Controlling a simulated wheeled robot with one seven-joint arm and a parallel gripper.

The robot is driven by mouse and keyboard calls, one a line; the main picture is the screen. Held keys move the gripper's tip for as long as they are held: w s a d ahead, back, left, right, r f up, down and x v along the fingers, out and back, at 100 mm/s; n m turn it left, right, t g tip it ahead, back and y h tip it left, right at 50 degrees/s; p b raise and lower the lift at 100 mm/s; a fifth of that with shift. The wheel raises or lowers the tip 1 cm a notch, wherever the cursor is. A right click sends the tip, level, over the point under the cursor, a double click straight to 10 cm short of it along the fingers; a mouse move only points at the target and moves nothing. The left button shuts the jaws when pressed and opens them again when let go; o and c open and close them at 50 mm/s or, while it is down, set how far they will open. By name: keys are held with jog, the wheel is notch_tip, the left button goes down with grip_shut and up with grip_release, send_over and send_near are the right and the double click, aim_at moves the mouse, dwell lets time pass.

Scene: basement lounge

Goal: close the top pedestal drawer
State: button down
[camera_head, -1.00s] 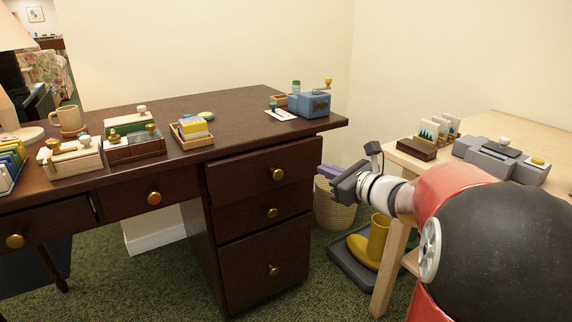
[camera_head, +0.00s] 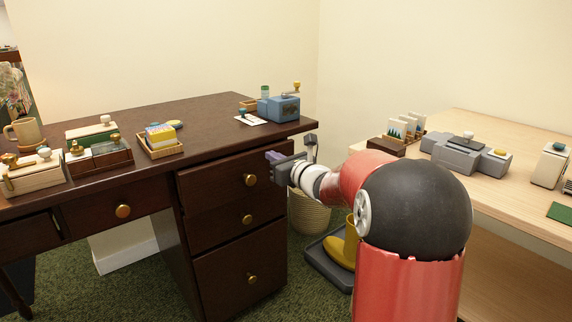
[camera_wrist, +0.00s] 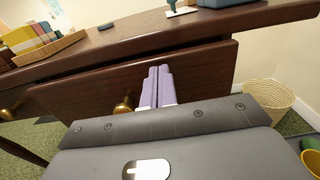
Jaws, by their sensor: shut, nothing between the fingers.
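The top pedestal drawer (camera_head: 215,187) of the dark brown desk stands slightly pulled out, with a dark gap under the desktop. It has a round brass knob (camera_head: 249,180). In the wrist view the drawer front (camera_wrist: 205,78) runs across the middle, its knob (camera_wrist: 122,106) left of my fingers. My gripper (camera_head: 271,157) is shut and empty, its purple fingers (camera_wrist: 158,84) pressed together and pointing at the drawer front, right of the knob. The tips are at or very near the front's upper part; I cannot tell whether they touch.
Two lower drawers (camera_head: 240,273) sit beneath. A blue grinder-like box (camera_head: 279,108) stands on the desktop's right end. A light wooden table (camera_head: 500,160) stands at right. A wicker basket (camera_head: 303,214) and yellow boots (camera_head: 343,248) on a tray are on the floor between.

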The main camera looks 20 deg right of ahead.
aim_at(263, 149)
jog(key=shift+w+a, duration=0.15)
jog(key=shift+w, duration=0.4)
jog(key=x, duration=0.4)
jog(key=shift+a+r+b, duration=0.1)
jog(key=shift+b, duration=0.2)
jog(key=shift+r, duration=0.15)
